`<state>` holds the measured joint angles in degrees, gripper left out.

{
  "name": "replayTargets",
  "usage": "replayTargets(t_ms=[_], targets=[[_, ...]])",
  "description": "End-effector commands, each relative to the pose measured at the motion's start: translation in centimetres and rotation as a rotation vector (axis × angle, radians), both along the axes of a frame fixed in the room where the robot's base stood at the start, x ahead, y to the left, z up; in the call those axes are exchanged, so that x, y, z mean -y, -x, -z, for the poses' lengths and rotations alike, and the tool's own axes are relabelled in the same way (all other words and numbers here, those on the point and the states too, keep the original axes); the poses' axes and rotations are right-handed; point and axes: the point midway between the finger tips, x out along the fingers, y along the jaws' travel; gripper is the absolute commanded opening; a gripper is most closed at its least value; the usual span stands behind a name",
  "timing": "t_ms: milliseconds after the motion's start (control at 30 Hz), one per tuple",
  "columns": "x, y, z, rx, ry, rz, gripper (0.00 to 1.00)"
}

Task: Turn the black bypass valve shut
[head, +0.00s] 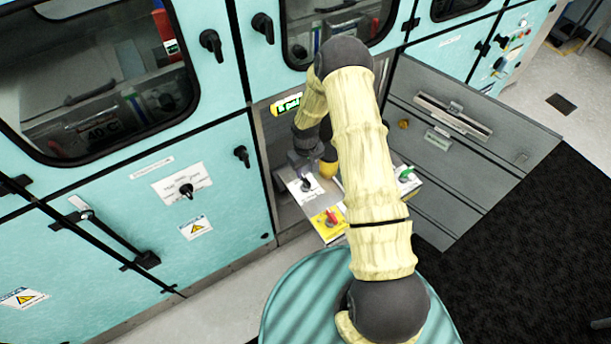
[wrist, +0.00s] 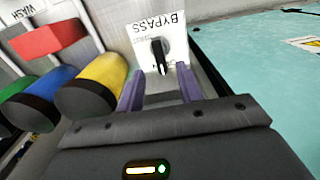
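The black bypass valve handle (wrist: 160,58) sits on a white plate (wrist: 177,42) printed BYPASS in the wrist view. The handle lies along the line from the plate's top toward my gripper. In the head view the black handle (head: 306,186) shows on its white plate, just below my gripper (head: 304,168). In the wrist view my gripper (wrist: 160,88) is open, with its two purple fingers apart and nothing between them. The handle is just beyond the fingertips, roughly centred between them. I cannot tell whether the fingers touch the plate.
In the wrist view a yellow cylinder (wrist: 92,85), a blue one and a red block (wrist: 48,38) stand close left of my gripper. In the head view a red valve on a yellow plate (head: 328,224) and a green valve (head: 405,174) are nearby. Teal cabinet doors (head: 205,215) flank the left.

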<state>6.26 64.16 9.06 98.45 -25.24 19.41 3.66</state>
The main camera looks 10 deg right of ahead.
Motion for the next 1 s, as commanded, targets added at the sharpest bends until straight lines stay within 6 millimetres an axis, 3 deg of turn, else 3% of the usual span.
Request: replayTargets(t_ms=[200,400,733,933,1000], targets=[[0.0,0.0,3.1,-0.002,0.000,0.000,0.36],[0.0,0.0,5.1,-0.001,0.000,0.000,0.36],[0.0,0.0,5.5,0.000,0.000,0.001,0.36],[0.0,0.0,5.4,0.000,0.000,0.001,0.00],[0.0,0.0,5.4,0.000,0.000,0.001,0.00]])
